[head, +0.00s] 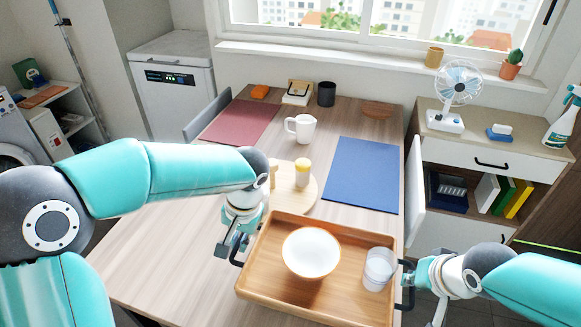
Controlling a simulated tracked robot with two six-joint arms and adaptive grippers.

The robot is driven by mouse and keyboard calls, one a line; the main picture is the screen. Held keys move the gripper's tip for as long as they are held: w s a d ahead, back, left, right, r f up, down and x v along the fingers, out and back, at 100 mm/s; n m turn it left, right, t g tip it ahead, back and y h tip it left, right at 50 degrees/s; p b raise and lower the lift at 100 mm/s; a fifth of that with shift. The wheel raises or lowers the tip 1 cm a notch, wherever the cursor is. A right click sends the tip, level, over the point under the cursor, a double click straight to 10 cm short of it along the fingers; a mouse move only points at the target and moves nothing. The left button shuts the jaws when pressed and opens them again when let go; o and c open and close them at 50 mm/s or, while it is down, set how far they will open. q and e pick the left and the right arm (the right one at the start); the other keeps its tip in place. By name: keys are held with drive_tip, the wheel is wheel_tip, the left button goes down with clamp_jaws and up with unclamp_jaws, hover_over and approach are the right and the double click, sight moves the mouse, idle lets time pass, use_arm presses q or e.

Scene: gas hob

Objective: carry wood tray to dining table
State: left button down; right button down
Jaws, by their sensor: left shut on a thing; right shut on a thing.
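The wood tray (258,275) is at the lower middle of the head view, level or nearly so. It carries a white bowl (311,251) and a clear glass (379,268). My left gripper (236,252) is shut on the tray's dark left handle. My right gripper (410,283) is shut on the dark right handle. The dining table (165,245) spreads behind and to the left of the tray. The tray overlaps the table's near right part in the picture. I cannot tell whether it touches the tabletop.
On the table are a red mat (240,121), a blue mat (361,174), a white mug (301,129), a round board (282,190) with a yellow-topped shaker (302,172), and a dark cup (326,93). The table's left front is clear. A cabinet (470,150) with a fan stands right.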

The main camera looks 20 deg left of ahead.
sight(241, 260)
use_arm(q)
drive_tip(key=shift+f, duration=0.1)
use_arm(e)
drive_tip(key=shift+f, duration=0.1)
